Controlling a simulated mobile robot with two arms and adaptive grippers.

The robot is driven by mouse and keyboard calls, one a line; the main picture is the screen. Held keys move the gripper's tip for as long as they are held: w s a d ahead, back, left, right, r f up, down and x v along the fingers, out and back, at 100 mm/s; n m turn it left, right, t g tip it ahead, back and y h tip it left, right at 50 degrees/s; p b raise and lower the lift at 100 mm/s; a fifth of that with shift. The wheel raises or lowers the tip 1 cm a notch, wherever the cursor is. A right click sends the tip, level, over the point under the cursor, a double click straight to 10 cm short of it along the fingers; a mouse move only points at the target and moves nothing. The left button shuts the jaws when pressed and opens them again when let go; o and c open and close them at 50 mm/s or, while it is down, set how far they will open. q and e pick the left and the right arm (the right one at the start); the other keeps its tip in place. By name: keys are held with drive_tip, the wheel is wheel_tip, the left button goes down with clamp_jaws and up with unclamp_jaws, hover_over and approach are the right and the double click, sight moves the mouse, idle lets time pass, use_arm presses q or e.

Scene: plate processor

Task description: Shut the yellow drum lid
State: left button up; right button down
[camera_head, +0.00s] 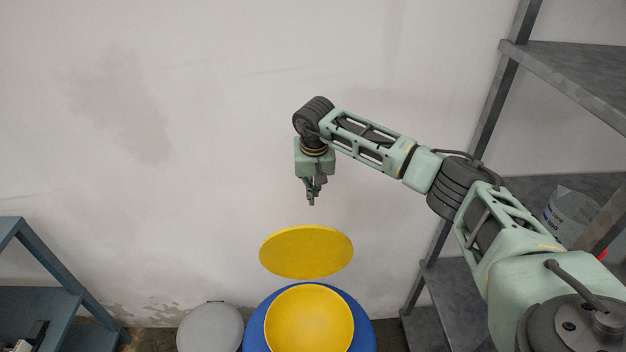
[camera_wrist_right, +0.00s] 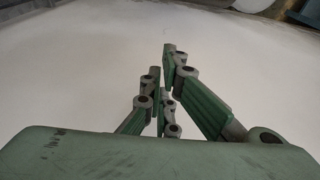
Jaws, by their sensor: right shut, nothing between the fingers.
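The yellow drum lid (camera_head: 306,251) stands raised and tilted at the back of the blue drum (camera_head: 365,325) in the head view. The drum's top shows a round yellow opening (camera_head: 309,320) in front of the lid. My right gripper (camera_head: 311,203) points down in the air above the lid, near the wall, apart from it. It is shut with nothing between its fingers. The wrist view shows the right gripper's green fingers (camera_wrist_right: 165,88) against a pale surface, with no lid recognisable there. My left gripper is not in view.
A grey round lid (camera_head: 210,328) is left of the drum. A blue-grey shelf (camera_head: 45,300) stands at the far left. A grey metal rack (camera_head: 575,70) stands on the right, holding a clear container (camera_head: 570,212), close to my right arm. The wall is behind.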

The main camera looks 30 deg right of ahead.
drive_tip(key=shift+s+a+f+p, duration=0.25)
drive_tip(key=shift+s+f+p, duration=0.2)
drive_tip(key=shift+f+p, duration=0.25)
drive_tip(key=shift+s+a+f+p, duration=0.2)
drive_tip(key=shift+s+f+p, duration=0.35)
drive_tip(key=shift+f, duration=0.15)
drive_tip(key=shift+s+a+f+p, duration=0.25)
drive_tip(key=shift+s+f+p, duration=0.15)
drive_tip(key=shift+f+p, duration=0.3)
drive_tip(key=shift+d, duration=0.15)
